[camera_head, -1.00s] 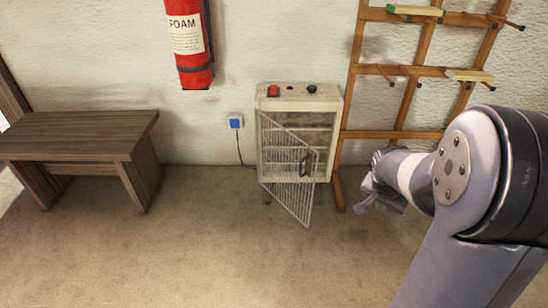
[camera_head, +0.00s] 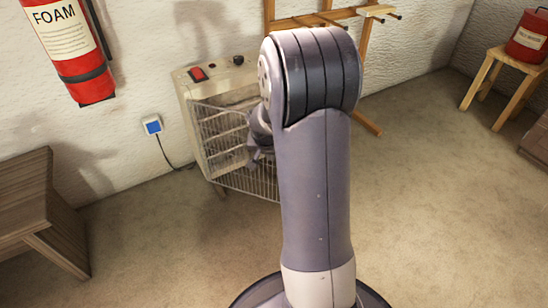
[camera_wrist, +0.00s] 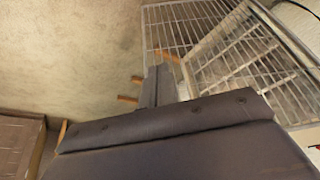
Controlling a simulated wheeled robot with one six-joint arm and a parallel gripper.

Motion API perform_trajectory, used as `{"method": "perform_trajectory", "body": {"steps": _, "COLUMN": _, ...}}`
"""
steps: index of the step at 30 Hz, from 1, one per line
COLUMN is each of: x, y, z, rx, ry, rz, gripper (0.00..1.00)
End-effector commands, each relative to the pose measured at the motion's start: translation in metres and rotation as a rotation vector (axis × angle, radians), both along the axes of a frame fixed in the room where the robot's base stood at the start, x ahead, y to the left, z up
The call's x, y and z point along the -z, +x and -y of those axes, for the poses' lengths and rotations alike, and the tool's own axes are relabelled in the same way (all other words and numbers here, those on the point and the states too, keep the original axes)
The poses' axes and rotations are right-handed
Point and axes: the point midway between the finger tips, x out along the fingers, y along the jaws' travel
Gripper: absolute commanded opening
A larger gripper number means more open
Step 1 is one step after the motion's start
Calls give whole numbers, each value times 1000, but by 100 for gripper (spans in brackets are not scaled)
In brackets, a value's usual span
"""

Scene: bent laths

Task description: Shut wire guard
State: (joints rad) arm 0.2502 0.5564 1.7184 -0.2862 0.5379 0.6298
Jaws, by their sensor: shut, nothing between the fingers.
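The wire guard (camera_head: 215,135) is a pale metal grid on the front of a cream heater (camera_head: 188,98) by the wall. It stands ajar, its lower edge slanting out from the heater toward the right. My gripper (camera_head: 262,158) is at the guard's right part, partly hidden behind my own arm. The guard's dark handle, the far edge and much of the heater's right side are hidden. In the wrist view the guard's bars (camera_wrist: 180,28) fill the upper right, close to my shut, empty fingers (camera_wrist: 158,86). I cannot tell whether they touch.
A red foam extinguisher (camera_head: 72,55) hangs on the wall at left. A blue-white socket (camera_head: 152,125) has a cord toward the heater. A wooden bench (camera_head: 40,215) is at left, a wooden rack (camera_head: 310,20) behind my arm, a stool (camera_head: 492,75) at far right. Floor is open between.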

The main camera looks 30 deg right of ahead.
Motion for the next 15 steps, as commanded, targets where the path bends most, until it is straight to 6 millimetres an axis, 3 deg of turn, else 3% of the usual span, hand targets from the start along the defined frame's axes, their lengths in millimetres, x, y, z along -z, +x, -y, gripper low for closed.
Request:
{"method": "perform_trajectory", "body": {"steps": 6, "x": 0, "y": 16, "z": 13, "rx": 0, "ry": 0, "rz": -1, "gripper": 0}}
{"method": "perform_trajectory", "body": {"steps": 15, "x": -1, "y": 20, "z": 16, "rx": -1, "ry": 0, "rz": -2, "gripper": 0}}
